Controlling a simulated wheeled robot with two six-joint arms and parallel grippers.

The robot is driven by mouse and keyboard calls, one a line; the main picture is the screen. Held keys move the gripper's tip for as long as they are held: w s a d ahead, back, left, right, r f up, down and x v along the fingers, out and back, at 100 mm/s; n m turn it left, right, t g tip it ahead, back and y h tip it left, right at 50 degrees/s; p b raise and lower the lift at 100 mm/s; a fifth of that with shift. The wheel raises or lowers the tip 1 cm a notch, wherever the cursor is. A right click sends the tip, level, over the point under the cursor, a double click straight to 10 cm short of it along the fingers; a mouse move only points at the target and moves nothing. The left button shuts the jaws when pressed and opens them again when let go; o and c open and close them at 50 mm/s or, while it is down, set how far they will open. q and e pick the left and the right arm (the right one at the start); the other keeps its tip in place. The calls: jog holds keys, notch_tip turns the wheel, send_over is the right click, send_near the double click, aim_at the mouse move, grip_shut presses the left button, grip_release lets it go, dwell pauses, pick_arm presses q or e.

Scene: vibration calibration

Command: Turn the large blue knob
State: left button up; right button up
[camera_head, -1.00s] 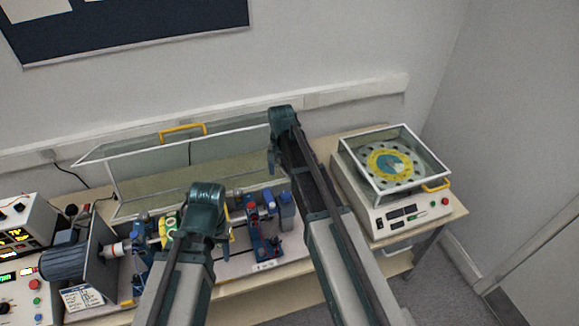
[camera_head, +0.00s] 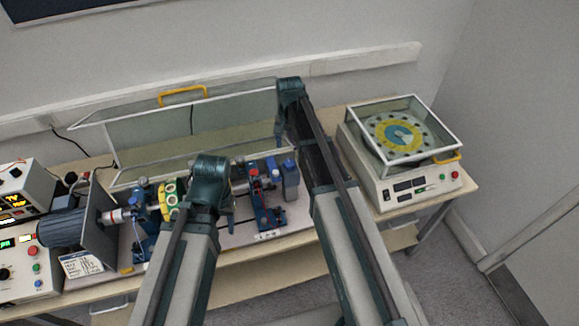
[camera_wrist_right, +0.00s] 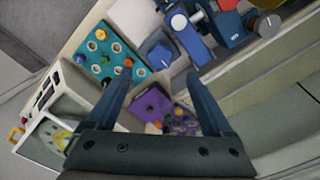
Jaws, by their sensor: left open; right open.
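A blue block with a round blue knob (camera_wrist_right: 159,54) on top shows in the right wrist view, just beyond my right fingertips. In the head view a blue block with a blue top (camera_head: 289,168) stands at the right end of the rig, and I take it to be the same one. My right gripper (camera_wrist_right: 157,78) is open and empty, its fingers apart and pointing toward the block, not touching it. In the head view, my left gripper (camera_head: 226,206) is low over the middle of the rig, mostly hidden by its own wrist; nothing shows held in it.
A clear hinged cover with a yellow handle (camera_head: 183,93) stands raised behind the rig. A motor (camera_head: 68,229) and control boxes (camera_head: 22,262) are on the left. A balance unit with a clear lid (camera_head: 408,192) stands at the right. A purple block (camera_wrist_right: 152,104) shows between my right fingers.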

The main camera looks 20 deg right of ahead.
aim_at(289, 163)
notch_tip(289, 163, down, 8)
jog(key=b, duration=0.6)
jog(key=shift+r, duration=0.15)
jog(key=shift+r, duration=0.1)
grip_shut()
jog(key=shift+n, duration=0.3)
